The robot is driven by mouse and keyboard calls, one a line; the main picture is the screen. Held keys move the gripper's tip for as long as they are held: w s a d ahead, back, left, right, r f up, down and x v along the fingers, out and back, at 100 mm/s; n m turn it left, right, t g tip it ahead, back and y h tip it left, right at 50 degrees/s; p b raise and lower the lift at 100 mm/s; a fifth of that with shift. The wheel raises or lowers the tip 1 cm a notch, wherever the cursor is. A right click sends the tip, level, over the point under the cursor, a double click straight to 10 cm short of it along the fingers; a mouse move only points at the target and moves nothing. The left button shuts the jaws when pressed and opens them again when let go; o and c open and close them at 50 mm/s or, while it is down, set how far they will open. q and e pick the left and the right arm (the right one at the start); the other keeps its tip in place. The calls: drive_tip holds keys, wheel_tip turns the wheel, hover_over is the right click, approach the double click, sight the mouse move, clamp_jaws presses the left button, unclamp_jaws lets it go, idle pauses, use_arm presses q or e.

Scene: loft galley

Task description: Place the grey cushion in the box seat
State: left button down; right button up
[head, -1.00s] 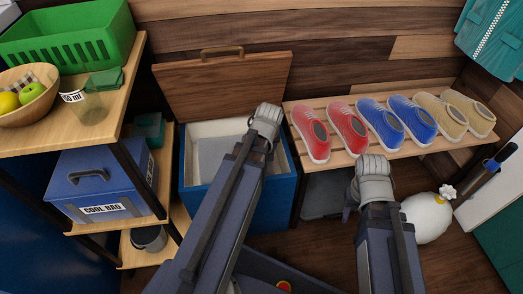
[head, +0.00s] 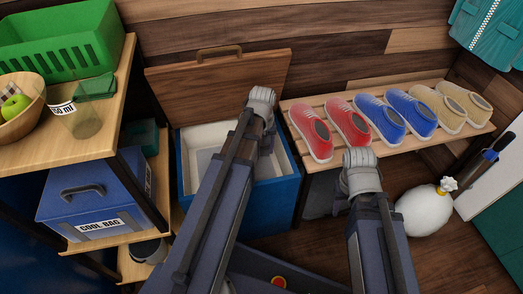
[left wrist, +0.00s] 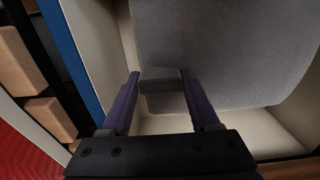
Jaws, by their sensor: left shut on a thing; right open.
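The box seat (head: 252,222) is a blue box with a cream inside. Its brown wooden lid (head: 215,88) stands open against the wall. The grey cushion (left wrist: 225,45) shows large in the left wrist view, within the cream walls of the box. My left gripper (left wrist: 160,82) points down into the box and is shut on a small grey tab at the cushion's near edge. My arm hides much of the box in the head view. My right gripper (head: 343,203) is open and empty, right of the box.
A slatted bench (head: 312,108) with red, blue and tan shoes stands right of the box. A shelf (head: 75,140) with a green basket, bowl and blue cool bag (head: 100,195) stands left. A white round object (head: 425,212) sits on the floor at right.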

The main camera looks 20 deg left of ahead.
use_arm(q)
drive_tip(key=shift+f+b, duration=0.6)
drive_tip(key=shift+b, duration=0.05)
drive_tip(key=shift+c, duration=0.6)
unclamp_jaws()
drive_tip(key=shift+r, duration=0.15)
wheel_tip(320, 180, up, 9)
drive_tip(key=p, duration=0.9)
drive_tip(key=shift+f, duration=0.2)
drive_tip(key=shift+s+d, duration=0.15)
drive_tip(key=shift+d, duration=0.25)
drive_tip(key=s+d+m, duration=0.5)
drive_tip(key=d, duration=0.4)
drive_tip(key=s+d+m+y, duration=0.1)
drive_tip(key=s+d+m, duration=0.5)
drive_tip(key=d, duration=0.3)
drive_tip(key=shift+s, duration=0.25)
